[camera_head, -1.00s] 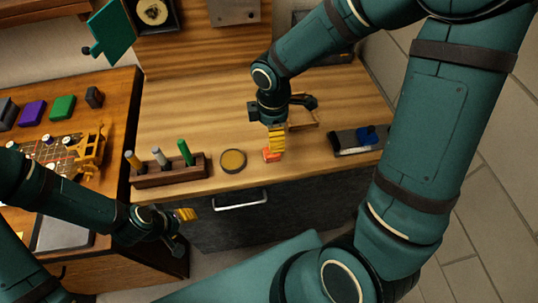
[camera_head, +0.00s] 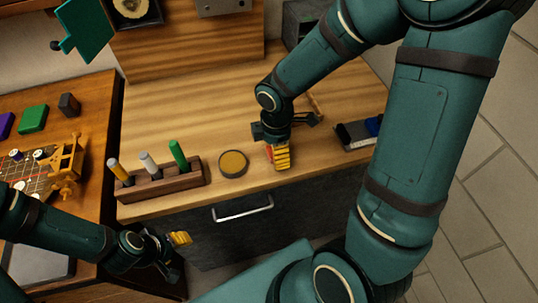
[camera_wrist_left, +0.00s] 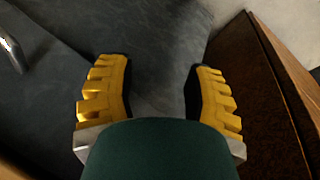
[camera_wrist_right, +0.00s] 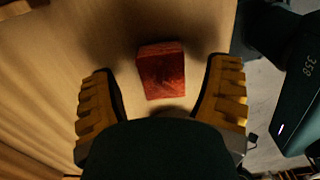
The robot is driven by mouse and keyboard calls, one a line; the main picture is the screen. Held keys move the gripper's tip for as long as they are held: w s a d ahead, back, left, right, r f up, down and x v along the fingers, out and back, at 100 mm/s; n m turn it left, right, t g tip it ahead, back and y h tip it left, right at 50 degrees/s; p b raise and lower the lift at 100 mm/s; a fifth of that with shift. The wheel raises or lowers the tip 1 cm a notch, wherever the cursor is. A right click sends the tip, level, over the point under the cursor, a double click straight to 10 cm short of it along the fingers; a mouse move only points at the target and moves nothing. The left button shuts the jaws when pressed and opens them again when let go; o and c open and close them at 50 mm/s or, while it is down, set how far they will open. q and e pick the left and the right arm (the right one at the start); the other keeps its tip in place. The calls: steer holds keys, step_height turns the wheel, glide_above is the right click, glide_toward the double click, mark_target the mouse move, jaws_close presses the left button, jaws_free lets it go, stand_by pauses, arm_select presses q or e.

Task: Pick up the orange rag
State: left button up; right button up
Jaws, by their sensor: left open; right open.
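The orange rag (camera_wrist_right: 161,70) shows in the right wrist view as a small red-orange folded block on the wooden tabletop, between and just beyond the fingertips. In the head view only a sliver of it (camera_head: 269,151) shows beside the yellow fingers. My right gripper (camera_head: 281,158) is open, pointing down over the rag near the table's front edge; its open fingers (camera_wrist_right: 162,100) stand either side of the rag, apart from it. My left gripper (camera_head: 181,240) is open and empty, low in front of the dark drawer front; its fingers (camera_wrist_left: 160,95) show nothing between them.
A round tin (camera_head: 233,163) and a wooden rack (camera_head: 160,184) with upright pens stand left of the right gripper. A dark device with blue (camera_head: 358,133) lies to the right. A drawer handle (camera_head: 243,211) sits below the edge. Bare wood lies behind.

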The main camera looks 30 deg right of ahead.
steer(key=shift+s+f, duration=0.1)
steer(key=shift+f, duration=0.2)
arm_select(q)
steer(key=shift+s+a+f, duration=0.1)
steer(key=shift+s, duration=0.05)
arm_select(e)
steer(key=shift+s+r, duration=0.1)
steer(key=c, duration=1.1)
